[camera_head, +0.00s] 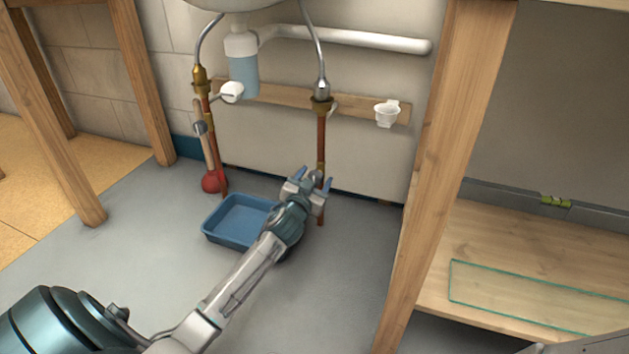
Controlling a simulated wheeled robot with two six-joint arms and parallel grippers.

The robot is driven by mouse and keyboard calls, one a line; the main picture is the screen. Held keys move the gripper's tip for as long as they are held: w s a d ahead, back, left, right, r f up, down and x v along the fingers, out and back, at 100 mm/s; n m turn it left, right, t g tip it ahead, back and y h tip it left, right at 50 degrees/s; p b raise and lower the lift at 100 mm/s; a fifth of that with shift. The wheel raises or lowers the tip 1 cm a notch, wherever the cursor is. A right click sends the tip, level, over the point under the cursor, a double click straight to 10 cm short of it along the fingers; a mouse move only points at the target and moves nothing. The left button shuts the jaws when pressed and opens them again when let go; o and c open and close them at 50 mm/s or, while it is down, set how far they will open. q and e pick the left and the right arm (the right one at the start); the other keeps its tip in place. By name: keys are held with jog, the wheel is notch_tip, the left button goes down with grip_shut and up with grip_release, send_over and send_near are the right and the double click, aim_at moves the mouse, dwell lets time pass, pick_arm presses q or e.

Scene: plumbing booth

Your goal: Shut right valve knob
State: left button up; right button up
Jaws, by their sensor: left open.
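The right copper pipe (321,140) runs down the wall under the sink. A small grey valve knob (315,175) sits low on this pipe. My left gripper (313,178) is open at the knob, with its blue-grey fingertips on either side of it. I cannot tell whether the fingers touch the knob, and its turn angle is too small to read. My right gripper is not in view.
A blue tray (222,232) lies on the floor left of my gripper. A red-ended plunger (211,182) leans by the left pipe. A wooden post (436,165) stands to the right, beside a shelf with a glass pane (520,295) and a green-vialed level (500,190).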

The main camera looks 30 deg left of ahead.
pick_arm(q)
jog(key=shift+c, duration=0.5)
jog(key=c, duration=0.9)
jog(key=shift+r+m+p, duration=0.15)
jog(key=shift+m+p, duration=0.75)
jog(key=shift+p, duration=0.3)
jog(key=m+p, duration=0.3)
jog(key=shift+d, duration=0.1)
jog(key=m+p, duration=0.1)
jog(key=m, duration=0.2)
jog(key=m+p, duration=0.1)
jog(key=m, duration=0.1)
jog(key=m+p, duration=0.1)
jog(key=shift+f+m, duration=0.2)
jog(key=shift+m, duration=0.2)
jog(key=m+p, duration=0.1)
jog(key=m, duration=0.2)
jog(key=shift+f, duration=0.1)
jog(key=shift+f+m+p, duration=0.1)
jog(key=shift+m+p, duration=0.35)
jog(key=shift+m, duration=1.25)
